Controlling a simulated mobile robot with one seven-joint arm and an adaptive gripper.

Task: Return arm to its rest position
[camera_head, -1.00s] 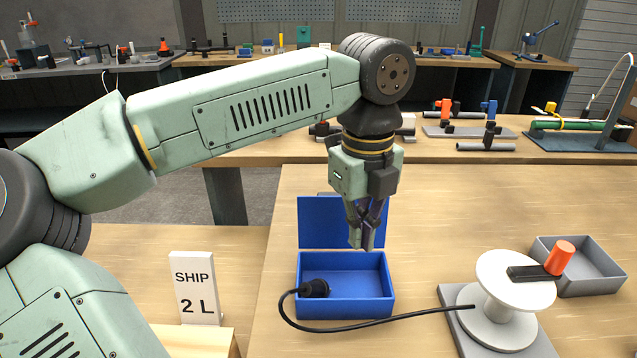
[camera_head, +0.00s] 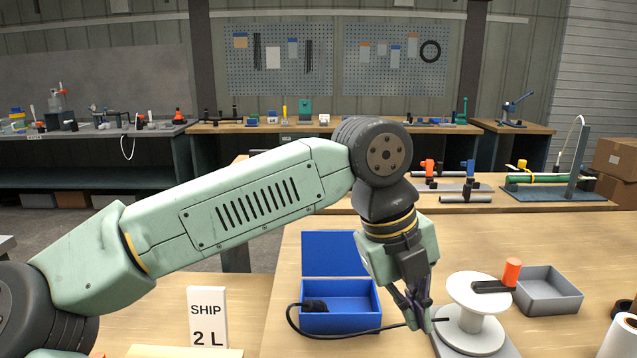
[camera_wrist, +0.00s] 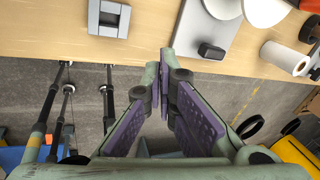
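My gripper (camera_head: 419,310) hangs tilted between the blue box and the white reel in the head view, in front of the cable. In the wrist view its purple-padded fingers (camera_wrist: 160,77) come together at the tips with nothing between them. The open blue box (camera_head: 340,320) has its lid up, and a black plug (camera_head: 314,305) lies at its left side. A black cable (camera_head: 345,334) runs from the plug in front of the box toward the white reel (camera_head: 474,289), passing behind my fingers.
A grey tray (camera_head: 548,294) stands right of the reel, with an orange-handled crank (camera_head: 512,272) on the reel. A "SHIP 2 L" sign (camera_head: 207,315) stands left of the box. A white roll (camera_head: 620,338) is at front right. Back benches hold fixtures.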

